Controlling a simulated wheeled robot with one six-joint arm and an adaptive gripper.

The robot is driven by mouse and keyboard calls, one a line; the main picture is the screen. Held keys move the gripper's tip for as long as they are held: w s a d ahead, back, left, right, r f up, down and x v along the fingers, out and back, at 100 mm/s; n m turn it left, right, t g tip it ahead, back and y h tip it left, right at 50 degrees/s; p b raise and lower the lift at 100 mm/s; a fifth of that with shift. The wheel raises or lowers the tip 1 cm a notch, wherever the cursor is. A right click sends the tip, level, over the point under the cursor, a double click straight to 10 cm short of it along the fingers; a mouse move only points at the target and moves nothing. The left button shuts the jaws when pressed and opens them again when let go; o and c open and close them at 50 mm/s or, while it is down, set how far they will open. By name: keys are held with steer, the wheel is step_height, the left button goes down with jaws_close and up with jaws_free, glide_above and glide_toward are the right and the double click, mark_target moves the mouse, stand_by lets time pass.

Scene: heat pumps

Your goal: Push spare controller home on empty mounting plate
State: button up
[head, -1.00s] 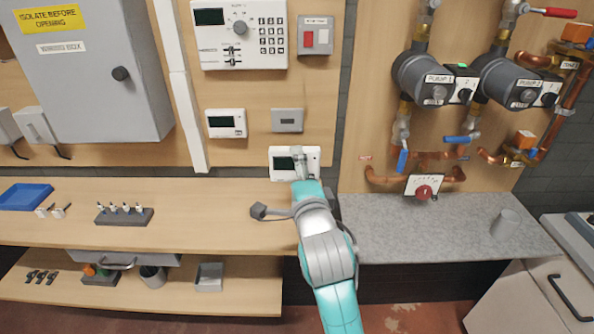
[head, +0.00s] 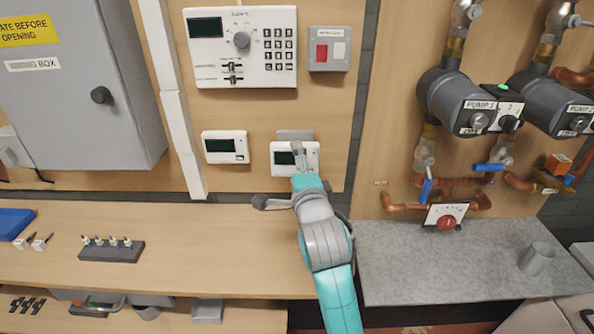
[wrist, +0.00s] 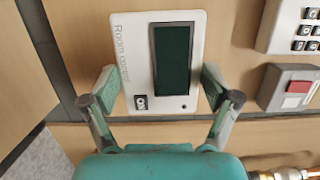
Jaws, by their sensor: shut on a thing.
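The spare controller (head: 282,158) is a white room control box with a dark screen. My gripper (head: 299,154) is shut on it, with one finger at each side edge in the wrist view (wrist: 160,86). The grey mounting plate (head: 295,135) is on the wooden wall panel. In the head view the controller covers the lower part of the plate, and the plate's top strip shows above it. I cannot tell whether controller and plate touch. In the wrist view the controller appears slightly tilted, and no plate shows.
A like controller (head: 225,147) is fixed just to the left. Above are a large keypad panel (head: 240,48) and a red-and-white switch box (head: 329,49). A white vertical trunking (head: 172,100) runs at left. Pumps and pipes stand at right. The wooden bench (head: 190,235) below has free room.

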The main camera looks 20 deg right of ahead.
steer(key=shift+w+d, duration=0.25)
steer(key=shift+w, duration=0.4)
steer(key=shift+w+d, duration=0.2)
steer(key=shift+w, duration=0.45)
steer(key=shift+w+d, duration=0.25)
steer(key=shift+w, duration=0.4)
steer(key=shift+w+d, duration=0.2)
steer(key=shift+w, duration=0.45)
stand_by(1.1)
steer(key=o, duration=0.9)
steer(key=shift+w, duration=0.1)
steer(key=shift+s+a, duration=0.75)
steer(key=shift+s, duration=1.5)
steer(key=shift+s+a, duration=0.7)
steer(key=shift+s, duration=1.5)
steer(key=shift+s+a, duration=0.75)
steer(key=shift+s, duration=1.5)
